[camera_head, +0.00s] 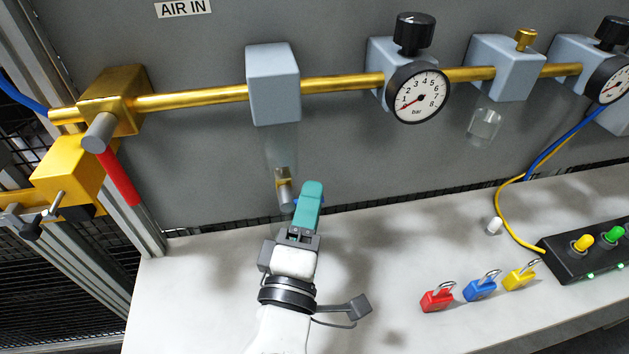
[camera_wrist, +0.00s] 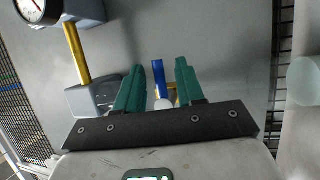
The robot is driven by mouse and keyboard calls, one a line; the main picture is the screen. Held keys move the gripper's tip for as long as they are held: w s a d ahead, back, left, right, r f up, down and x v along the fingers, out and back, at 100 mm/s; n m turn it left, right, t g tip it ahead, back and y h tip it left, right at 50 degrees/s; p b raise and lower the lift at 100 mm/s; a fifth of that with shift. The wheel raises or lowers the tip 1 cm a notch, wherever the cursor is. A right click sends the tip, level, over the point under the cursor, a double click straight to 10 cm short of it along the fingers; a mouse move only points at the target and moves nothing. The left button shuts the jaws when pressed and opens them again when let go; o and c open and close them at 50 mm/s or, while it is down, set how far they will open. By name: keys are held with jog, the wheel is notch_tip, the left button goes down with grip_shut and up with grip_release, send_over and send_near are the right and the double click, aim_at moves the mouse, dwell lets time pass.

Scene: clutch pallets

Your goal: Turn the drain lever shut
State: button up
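The drain valve (camera_head: 284,181) is a small brass piece with a grey end, hanging under the clear bowl (camera_head: 280,147) of the left grey-blue unit. Its blue drain lever (camera_wrist: 157,74) shows in the wrist view between my teal fingers, with some brass beside it. In the head view only a sliver of blue shows beside my gripper (camera_head: 312,186); the rest is hidden. My gripper (camera_wrist: 161,65) is open, with a gap between its fingers. One finger stands on each side of the lever in that view. I cannot tell whether either touches it.
The brass pipe (camera_head: 190,97) runs along the grey panel above my gripper. A red lever (camera_head: 119,176) hangs at the left. Red (camera_head: 437,299), blue (camera_head: 480,287) and yellow (camera_head: 519,276) padlocks lie on the bench, near a black button box (camera_head: 568,267). The bench front-left is clear.

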jog(key=x, duration=0.3)
jog(key=shift+w, duration=0.1)
grip_shut()
dwell(0.4)
